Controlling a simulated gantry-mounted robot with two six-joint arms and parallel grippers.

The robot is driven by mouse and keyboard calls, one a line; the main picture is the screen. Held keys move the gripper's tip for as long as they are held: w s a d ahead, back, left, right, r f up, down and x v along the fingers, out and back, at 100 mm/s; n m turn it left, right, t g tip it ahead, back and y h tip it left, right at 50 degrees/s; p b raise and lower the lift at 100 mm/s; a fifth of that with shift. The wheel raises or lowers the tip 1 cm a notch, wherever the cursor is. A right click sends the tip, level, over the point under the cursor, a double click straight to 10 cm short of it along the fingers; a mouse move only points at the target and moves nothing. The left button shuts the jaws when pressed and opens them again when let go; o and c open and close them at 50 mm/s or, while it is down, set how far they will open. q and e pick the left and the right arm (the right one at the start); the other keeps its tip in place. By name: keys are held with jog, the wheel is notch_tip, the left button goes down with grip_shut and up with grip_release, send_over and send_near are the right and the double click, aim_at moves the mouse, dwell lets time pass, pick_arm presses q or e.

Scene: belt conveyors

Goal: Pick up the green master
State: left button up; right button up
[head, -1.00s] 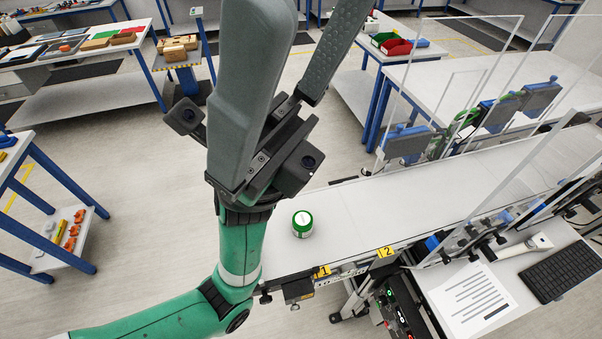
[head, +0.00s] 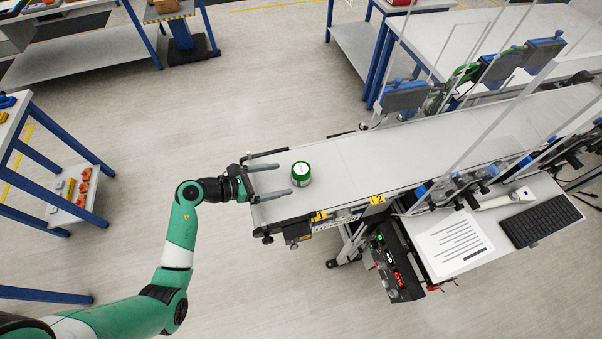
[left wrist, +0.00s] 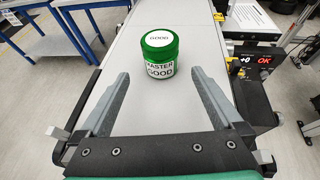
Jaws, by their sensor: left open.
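The green master (head: 301,174) is a small round jar with a green lid, standing upright near the left end of the conveyor belt (head: 370,160). In the left wrist view the jar (left wrist: 159,56) has a white label reading "MASTER GOOD" and "GOOD" on its lid. My left gripper (head: 279,181) is open and empty at the belt's left end. Its two fingers point toward the jar, which stands just beyond the fingertips, roughly centred between them in the left wrist view (left wrist: 158,82). My right gripper is not in view.
Markers 1 (head: 319,216) and 2 (head: 377,199) sit on the belt's near edge. A control box (head: 395,265) and a side table with a paper sheet (head: 453,244) and keyboard (head: 541,219) stand at the near right. Clear panels rise along the belt farther right.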

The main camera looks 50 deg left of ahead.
aim_at(300, 171)
pick_arm(q)
jog(key=x, duration=0.5)
jog(key=b+x, duration=0.1)
jog(key=x, duration=0.2)
jog(key=shift+w+d+r, duration=0.15)
jog(key=shift+r, duration=0.15)
jog(key=shift+c, duration=0.2)
grip_shut()
jog(key=shift+r, duration=0.15)
jog(key=r, duration=0.1)
jog(key=r+p, duration=0.1)
jog(key=r, duration=0.1)
jog(key=r+p, duration=0.1)
jog(key=shift+s+d+r, duration=0.2)
jog(key=shift+s+r, duration=0.1)
jog(key=shift+s, duration=0.05)
jog(key=s+d+r+p, duration=0.2)
jog(key=s+d+r, duration=0.1)
jog(key=s, duration=0.3)
jog(key=s+d+r+p, duration=0.1)
jog(key=s+d+r, duration=0.2)
jog(key=s+r, duration=0.2)
jog(key=shift+s+p, duration=0.35)
jog(key=shift+p, duration=0.05)
